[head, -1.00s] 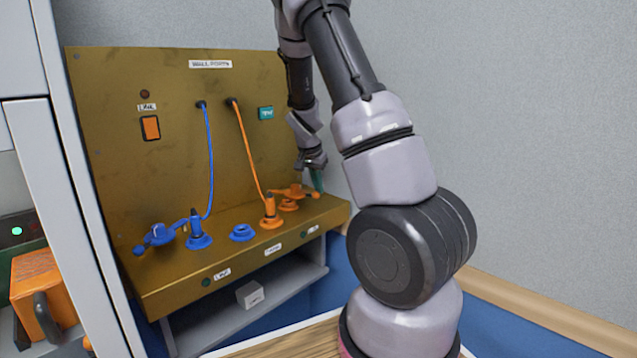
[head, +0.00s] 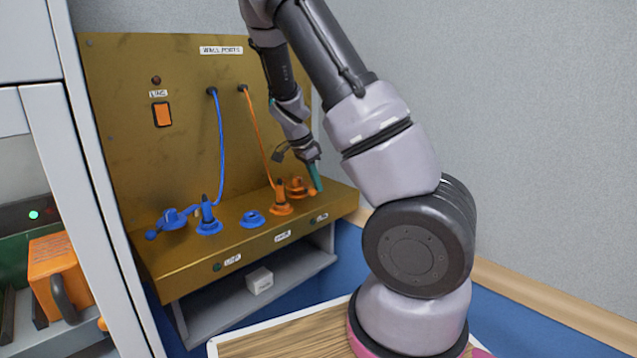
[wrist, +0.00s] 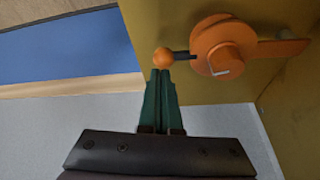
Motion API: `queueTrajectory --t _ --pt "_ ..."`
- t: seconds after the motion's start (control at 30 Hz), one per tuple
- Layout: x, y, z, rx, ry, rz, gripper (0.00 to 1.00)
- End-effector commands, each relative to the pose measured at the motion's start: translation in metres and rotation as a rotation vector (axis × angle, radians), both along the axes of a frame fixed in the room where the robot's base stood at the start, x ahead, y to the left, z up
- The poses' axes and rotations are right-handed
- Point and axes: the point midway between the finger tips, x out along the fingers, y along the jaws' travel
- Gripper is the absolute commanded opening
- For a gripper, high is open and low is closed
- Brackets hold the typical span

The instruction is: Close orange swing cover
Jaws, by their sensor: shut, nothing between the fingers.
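The orange swing cover (head: 297,187) is at the right end of the brass ledge, beside the orange plug (head: 280,200). In the wrist view the cover (wrist: 222,45) is a round orange disc with a raised middle, an arm running right and a ball knob (wrist: 163,57) on a dark stem at left. The orange port seen earlier is not visible apart from the cover; the disc seems to lie over it. My gripper (head: 318,188) has its teal fingers together, empty. In the wrist view its tips (wrist: 161,74) are right by the knob; I cannot tell if they touch.
The blue plug (head: 208,220), blue cover (head: 172,218) and open blue port (head: 252,219) stand left on the ledge. Blue and orange cables hang from the back panel (head: 150,75). A white cabinet edge stands at left. The ledge's right end is near my fingers.

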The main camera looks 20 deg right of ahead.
Motion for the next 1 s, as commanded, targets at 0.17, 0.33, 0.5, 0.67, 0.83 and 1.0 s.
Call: queueTrajectory --t 0.17,0.33,0.5,0.67,0.83,1.0 --pt "0.000 0.000 0.000 0.000 0.000 -0.001 0.00" --pt "0.000 0.000 0.000 0.000 0.000 0.000 0.00" --pt "0.002 -0.005 0.001 0.000 0.000 -0.001 0.00" --pt "0.010 -0.021 0.005 0.000 -0.001 -0.001 0.00" --pt "0.015 -0.023 0.024 0.003 -0.004 0.008 0.00" --pt "0.013 -0.012 0.056 0.002 -0.004 0.007 0.00"
